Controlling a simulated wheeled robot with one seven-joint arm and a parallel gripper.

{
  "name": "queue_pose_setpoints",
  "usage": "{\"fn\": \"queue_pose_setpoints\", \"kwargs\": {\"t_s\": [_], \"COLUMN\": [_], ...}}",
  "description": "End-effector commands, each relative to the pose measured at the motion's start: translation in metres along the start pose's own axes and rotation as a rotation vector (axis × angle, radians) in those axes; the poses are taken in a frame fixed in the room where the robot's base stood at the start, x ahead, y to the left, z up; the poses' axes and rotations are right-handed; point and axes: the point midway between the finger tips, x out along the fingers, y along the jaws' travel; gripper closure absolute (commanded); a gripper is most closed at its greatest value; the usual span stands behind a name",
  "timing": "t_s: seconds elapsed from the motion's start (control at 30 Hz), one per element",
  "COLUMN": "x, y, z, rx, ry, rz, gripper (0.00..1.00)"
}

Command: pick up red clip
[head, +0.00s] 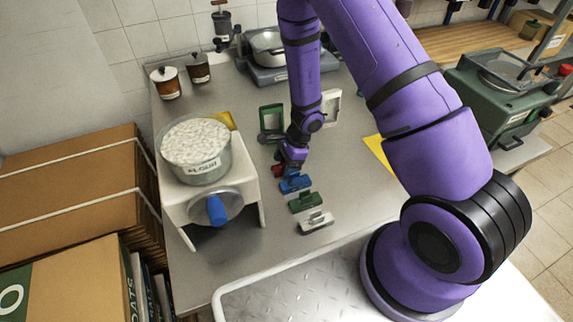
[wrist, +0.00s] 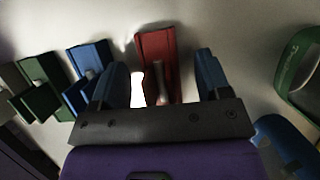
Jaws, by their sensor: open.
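The red clip (wrist: 156,58) lies between the two spread fingers of my gripper (wrist: 160,85) in the wrist view. The fingers are open, one on each side of the clip, and I cannot tell whether either touches it. In the head view a small part of the red clip (head: 277,170) shows beside my gripper (head: 287,168), which hides the rest. A blue clip (head: 295,184) lies just in front of it; it also shows left of the fingers in the wrist view (wrist: 88,68).
A green clip (head: 305,202) and a white clip (head: 315,223) continue the row toward the front edge. A white dispenser with a flour tub (head: 197,155) stands left. A green-framed item (head: 271,119) lies behind. Bare counter (head: 255,262) is at the front.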

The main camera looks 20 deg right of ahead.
Motion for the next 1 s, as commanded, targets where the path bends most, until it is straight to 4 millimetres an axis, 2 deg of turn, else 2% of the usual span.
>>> {"fn": "queue_pose_setpoints", "kwargs": {"t_s": [0.23,0.27,0.4,0.5,0.8,1.0], "x": [0.002,0.002,0.002,0.002,0.001,-0.01], "y": [0.0,0.0,0.0,0.0,0.0,-0.001], "z": [0.0,0.0,0.0,0.0,0.001,0.005], "rx": [0.0,0.0,0.0,0.0,-0.001,-0.002], "ry": [0.0,0.0,0.0,0.0,-0.001,-0.001], "rz": [0.0,0.0,0.0,0.0,-0.001,-0.002], "gripper": [0.3,0.32,0.64,0.83,0.83,0.83]}}
